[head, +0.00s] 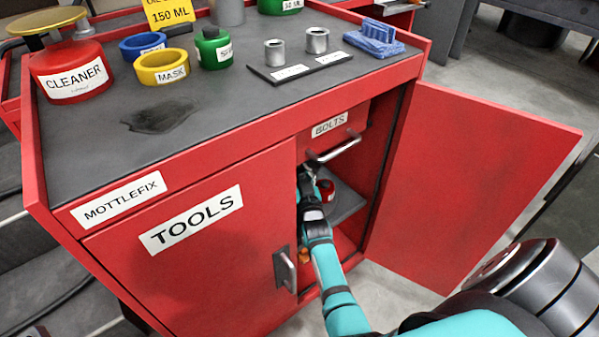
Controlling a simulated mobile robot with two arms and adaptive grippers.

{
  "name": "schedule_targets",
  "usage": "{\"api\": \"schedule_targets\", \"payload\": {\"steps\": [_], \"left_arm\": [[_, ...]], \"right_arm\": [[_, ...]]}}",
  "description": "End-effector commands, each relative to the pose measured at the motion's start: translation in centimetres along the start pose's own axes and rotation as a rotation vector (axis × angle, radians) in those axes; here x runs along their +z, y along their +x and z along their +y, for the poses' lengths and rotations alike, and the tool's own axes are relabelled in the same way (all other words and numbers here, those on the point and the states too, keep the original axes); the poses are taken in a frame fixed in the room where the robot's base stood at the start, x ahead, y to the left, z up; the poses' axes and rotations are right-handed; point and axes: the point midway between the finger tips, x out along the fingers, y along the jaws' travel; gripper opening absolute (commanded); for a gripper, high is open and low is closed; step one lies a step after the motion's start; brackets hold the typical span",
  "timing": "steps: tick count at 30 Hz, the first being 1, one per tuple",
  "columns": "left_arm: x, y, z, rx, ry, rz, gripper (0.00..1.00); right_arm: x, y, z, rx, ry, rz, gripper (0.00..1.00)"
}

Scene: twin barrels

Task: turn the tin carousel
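The tin carousel is not clearly visible as a whole. Inside the open right side of the red cabinet, a small red tin (327,192) stands on a grey surface (347,207); I cannot tell if that surface is a shelf or the turntable. My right arm reaches in from the lower right through the open doorway. Its gripper (309,178) is inside the cabinet, just left of the red tin. The fingers are too small and partly hidden, so I cannot tell if they are open, or touching anything. My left gripper is out of view.
The open red door (470,190) stands to the right of my arm. The closed TOOLS door (200,270) with its handle (285,270) is on the left. The BOLTS drawer (335,135) sits above the opening. Bottles, tape rolls and sockets stand on the cabinet top (220,110).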

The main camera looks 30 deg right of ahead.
Motion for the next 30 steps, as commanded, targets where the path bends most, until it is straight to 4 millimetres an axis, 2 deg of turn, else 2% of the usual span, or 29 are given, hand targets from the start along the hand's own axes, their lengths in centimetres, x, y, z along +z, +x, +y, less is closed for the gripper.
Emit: {"api": "schedule_targets", "payload": {"steps": [1,17,18,24,30], "left_arm": [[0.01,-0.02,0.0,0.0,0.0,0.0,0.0],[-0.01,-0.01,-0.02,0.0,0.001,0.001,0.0],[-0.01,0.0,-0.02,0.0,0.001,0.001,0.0],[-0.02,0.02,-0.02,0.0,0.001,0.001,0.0],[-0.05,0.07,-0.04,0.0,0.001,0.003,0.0]], "right_arm": [[0.61,-0.29,0.01,0.006,0.001,-0.012,0.0],[0.6,-0.29,0.06,0.018,0.0,-0.011,0.0],[0.6,-0.29,0.06,0.018,0.001,-0.011,0.26],[0.33,-0.16,0.05,0.018,0.001,-0.006,0.51],[0.16,-0.07,0.04,0.018,0.001,-0.003,0.51]]}}
